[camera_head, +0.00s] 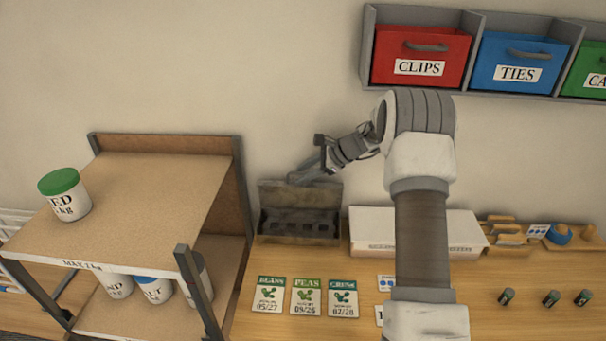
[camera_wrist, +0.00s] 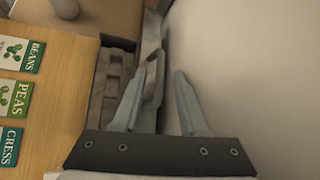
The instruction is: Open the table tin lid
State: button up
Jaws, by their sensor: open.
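The grey-brown tin (camera_head: 300,228) stands at the back of the table, against the wall, with dark compartments showing inside. Its lid (camera_head: 285,194) stands up along the tin's back edge, so the tin looks open. My gripper (camera_head: 306,178) is at the top of the lid, coming in from the upper right. In the wrist view the tin's compartments (camera_wrist: 110,85) lie left of my gripper (camera_wrist: 158,98). The fingers are spread, and a pale edge that looks like the lid shows beside the left finger. I cannot tell whether they touch.
A wooden shelf unit (camera_head: 160,190) with a green-lidded pot (camera_head: 65,195) stands close left of the tin. A white box (camera_head: 370,230) lies to the right. Seed packets (camera_head: 307,297) lie in front. Coloured bins (camera_head: 420,55) hang above right.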

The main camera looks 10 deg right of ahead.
jog(key=b+v, duration=0.1)
jog(key=v, duration=1)
jog(key=shift+b, duration=0.3)
jog(key=shift+s+d, duration=0.1)
